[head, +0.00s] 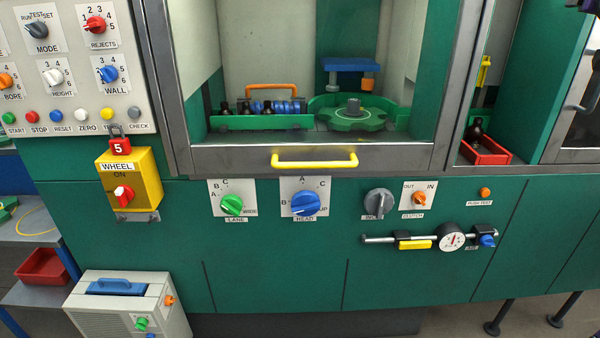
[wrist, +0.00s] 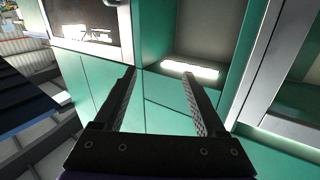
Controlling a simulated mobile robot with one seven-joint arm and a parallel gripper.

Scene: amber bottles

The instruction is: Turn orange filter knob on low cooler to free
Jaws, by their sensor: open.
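The low cooler (head: 120,310) is a pale box with a blue carry handle on top, standing low at the bottom left of the head view. An orange knob (head: 169,300) sits near the upper right of its front face; its label is too small to read. A green knob (head: 141,324) sits below and left of it, and a blue one (head: 151,335) is cut by the frame's edge. My gripper (wrist: 160,76) is open and empty in the wrist view, facing green panels.
A yellow WHEEL box (head: 148,180) with a red knob hangs above the cooler. A grey shelf with a red bin (head: 42,266) stands to its left. Green cabinet panels (head: 275,285) lie to its right. A slide rail with a dial (head: 452,237) projects farther right.

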